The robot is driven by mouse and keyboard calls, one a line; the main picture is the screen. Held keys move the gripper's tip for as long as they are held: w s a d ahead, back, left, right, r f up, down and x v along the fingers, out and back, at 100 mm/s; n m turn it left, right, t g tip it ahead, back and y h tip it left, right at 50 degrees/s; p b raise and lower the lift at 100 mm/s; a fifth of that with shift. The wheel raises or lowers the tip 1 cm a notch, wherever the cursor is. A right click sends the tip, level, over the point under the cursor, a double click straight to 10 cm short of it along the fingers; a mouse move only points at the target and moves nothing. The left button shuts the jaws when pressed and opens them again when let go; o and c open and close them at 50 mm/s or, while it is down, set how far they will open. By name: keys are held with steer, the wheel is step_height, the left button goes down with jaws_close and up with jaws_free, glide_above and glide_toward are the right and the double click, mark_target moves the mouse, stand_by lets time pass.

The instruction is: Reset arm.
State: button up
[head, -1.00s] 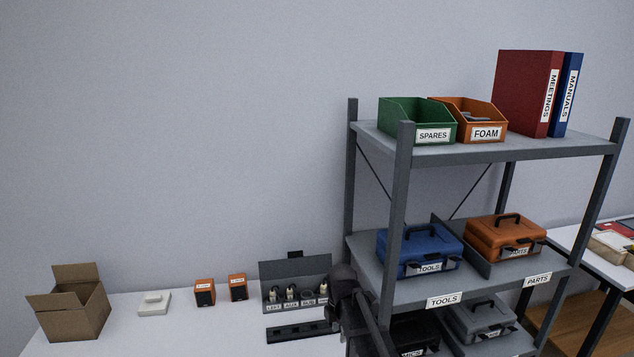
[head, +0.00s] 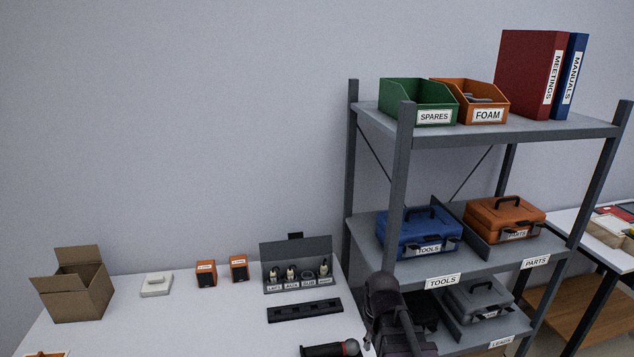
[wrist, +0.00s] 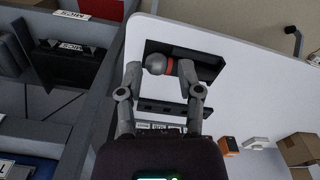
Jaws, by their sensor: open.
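My gripper (wrist: 160,68) is open in the wrist view, its two grey fingers spread apart with nothing held between them. Beyond the fingertips a microphone (wrist: 168,65) with a grey ball head and red ring lies on the white table; how far below the fingers it is, I cannot tell. The microphone also shows at the bottom edge of the head view (head: 330,349), partly cut off. My dark arm stands in front of the shelf in the head view, and the fingertips cannot be made out there.
A grey shelf unit (head: 404,160) with toolboxes and bins stands close on the right of my arm. On the white table (head: 200,318) are a black slotted strip (head: 305,310), a plug panel (head: 297,264), two orange speakers (head: 239,268) and an open cardboard box (head: 75,292).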

steer(key=s+m, duration=0.1)
steer(key=m, duration=0.1)
steer(key=s+d+m, duration=0.2)
steer(key=m, duration=0.1)
steer(key=shift+s+d+m, duration=0.2)
steer(key=shift+s+m, duration=0.05)
steer(key=shift+m, duration=0.05)
steer(key=shift+a, duration=0.1)
stand_by(0.8)
